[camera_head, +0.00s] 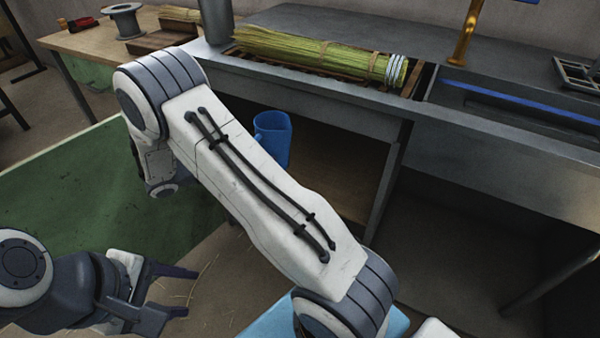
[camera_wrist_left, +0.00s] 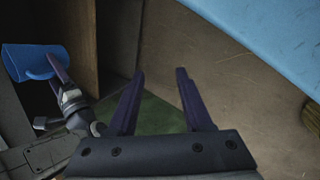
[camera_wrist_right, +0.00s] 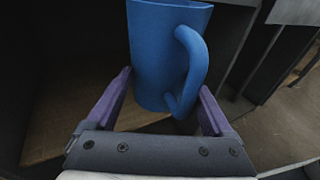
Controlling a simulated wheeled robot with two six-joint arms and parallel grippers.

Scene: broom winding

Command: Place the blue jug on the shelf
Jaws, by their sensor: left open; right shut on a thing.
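The blue jug (camera_head: 272,135) is in front of the wooden-floored shelf compartment (camera_head: 335,175) under the grey bench, partly hidden by my right arm. In the right wrist view my right gripper (camera_wrist_right: 165,85) has one finger on each side of the jug (camera_wrist_right: 158,55), whose handle is to the right. The jug looks upright there, with the shelf's board (camera_wrist_right: 75,125) behind and below it. The right gripper is hidden in the head view. The left wrist view shows the jug (camera_wrist_left: 28,60) at left beside a right finger. My left gripper (camera_head: 186,292) is open and empty, low at left.
A green straw bundle (camera_head: 310,52) lies on the bench top above the shelf. A wooden table (camera_head: 95,40) with a grey spool (camera_head: 124,20) stands at back left. A light blue surface (camera_head: 265,322) is at the bottom. The floor by my left gripper is clear except for straw bits.

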